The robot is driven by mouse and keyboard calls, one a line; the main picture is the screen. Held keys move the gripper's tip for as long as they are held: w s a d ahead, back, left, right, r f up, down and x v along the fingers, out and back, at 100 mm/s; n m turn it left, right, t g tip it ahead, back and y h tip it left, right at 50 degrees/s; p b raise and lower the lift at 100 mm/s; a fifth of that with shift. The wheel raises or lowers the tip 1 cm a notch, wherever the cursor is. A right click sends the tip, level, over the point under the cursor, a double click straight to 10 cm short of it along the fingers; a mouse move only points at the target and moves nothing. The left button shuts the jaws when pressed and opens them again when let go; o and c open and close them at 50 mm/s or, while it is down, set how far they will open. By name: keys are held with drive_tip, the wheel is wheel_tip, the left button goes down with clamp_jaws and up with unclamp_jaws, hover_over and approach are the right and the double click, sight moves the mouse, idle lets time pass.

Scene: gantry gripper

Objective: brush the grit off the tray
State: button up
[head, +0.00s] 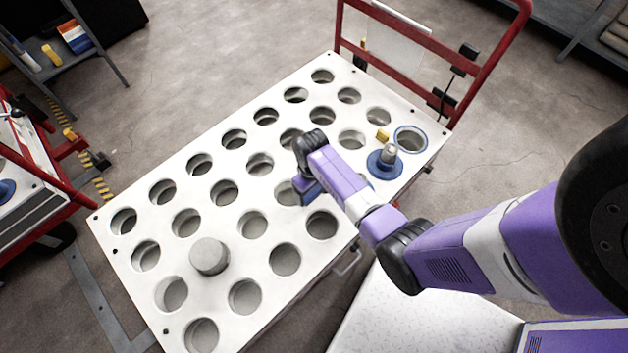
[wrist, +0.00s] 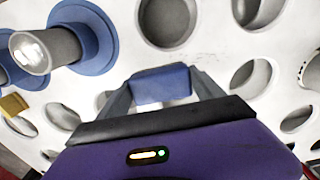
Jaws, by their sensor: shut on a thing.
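My gripper (wrist: 163,82) is shut on a blue block-like thing (wrist: 160,88), which may be the brush; no bristles show. In the head view this blue thing (head: 312,192) is partly hidden under my wrist. It is over the white perforated top (head: 222,148) of a cart, near its middle. I cannot tell whether it touches the surface. This white top with rows of round holes may be the tray. I cannot make out any grit on it.
A blue flanged base with a grey metal post (head: 388,157) stands at the right of the top, beside a small yellow piece (head: 383,135) and a blue-ringed hole (head: 410,139). A grey cylinder (head: 209,255) sits towards the front left. A red handle frame (head: 485,75) rises behind.

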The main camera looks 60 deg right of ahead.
drive_tip(key=shift+r+p, duration=1.45)
drive_tip(key=shift+r, duration=0.4)
drive_tip(key=shift+a, duration=0.1)
